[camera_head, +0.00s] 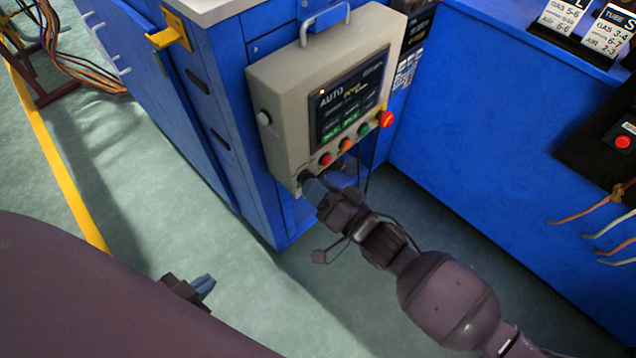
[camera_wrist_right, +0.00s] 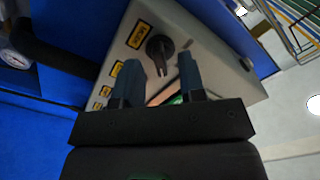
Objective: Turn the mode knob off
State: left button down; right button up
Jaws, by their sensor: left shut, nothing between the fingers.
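The black mode knob (camera_wrist_right: 160,47) shows in the right wrist view on the beige face of the control box, beside a yellow label. Its pointer bar extends toward the space between my right fingers. In the head view the knob (camera_head: 304,176) is a dark shape at the box's lower left corner, partly hidden by my gripper. My right gripper (camera_wrist_right: 162,78) is open, its two blue fingers apart with the knob just beyond their tips; contact cannot be told. It also shows in the head view (camera_head: 317,187). My left gripper (camera_head: 205,286) is shut and empty, low at the left.
The control box (camera_head: 283,95) has a screen (camera_head: 350,100) reading AUTO. Below it is a row with red (camera_head: 325,159), orange (camera_head: 345,145) and green (camera_head: 363,130) buttons and a larger red button (camera_head: 387,118). Blue cabinets (camera_head: 480,120) stand behind.

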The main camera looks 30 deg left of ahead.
jog(key=shift+w+a, duration=0.15)
jog(key=shift+a, duration=0.3)
jog(key=shift+c, duration=0.9)
grip_shut()
